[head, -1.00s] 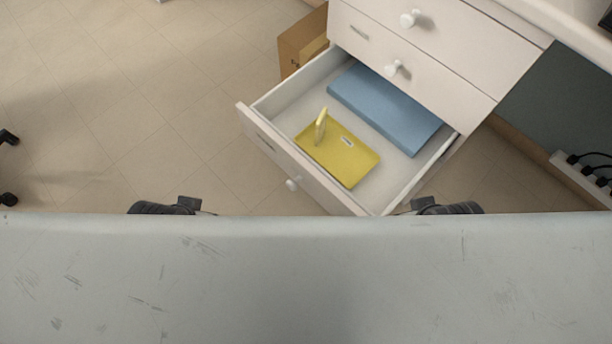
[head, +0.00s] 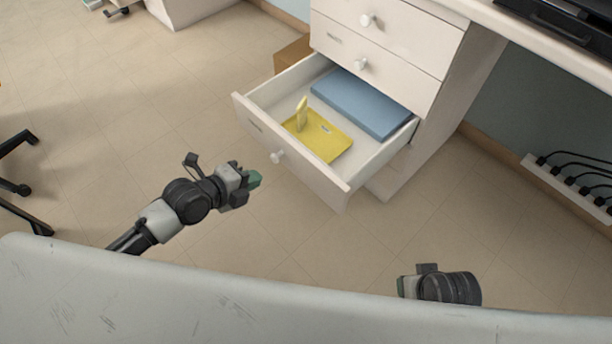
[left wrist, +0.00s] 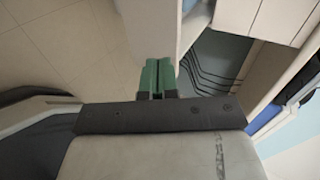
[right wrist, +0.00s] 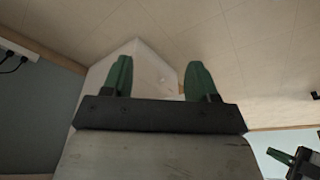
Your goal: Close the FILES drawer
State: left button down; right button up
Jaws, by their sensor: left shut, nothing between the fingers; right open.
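The open drawer (head: 292,162) is the lowest one in the white cabinet and is pulled well out. Its front has a round white knob (head: 278,156) and a label holder too small to read. Inside lie a blue folder (head: 362,103) and a yellow tray-like item (head: 322,140) with a yellow upright piece on it. My left gripper (head: 256,179) is shut and empty, just left of and below the knob, apart from the drawer front; its green fingers meet in the left wrist view (left wrist: 158,76). My right gripper (right wrist: 158,80) is open and empty, low at the right in the head view (head: 402,286).
Two shut drawers with knobs (head: 361,64) are above the open one. A brown box (head: 292,54) stands behind the drawer on the left. A power strip with cables (head: 570,185) is at the right. Chair legs (head: 20,185) show at the left. The tiled floor before the drawer is clear.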

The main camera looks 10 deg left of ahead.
pick_arm(q)
jog(key=b, duration=0.2)
send_near(301, 157)
notch_tip(301, 157, down, 3)
jog(key=w, duration=0.1)
jog(key=w+d, duration=0.2)
jog(key=d, duration=0.1)
jog(key=shift+w+f, duration=0.3)
jog(key=shift+w, duration=0.1)
jog(key=shift+w+d+b, duration=0.3)
jog(key=shift+w, duration=0.15)
pick_arm(e)
jog(key=v, duration=0.6)
pick_arm(q)
jog(key=shift+d, duration=0.1)
pick_arm(e)
jog(key=shift+d, duration=0.15)
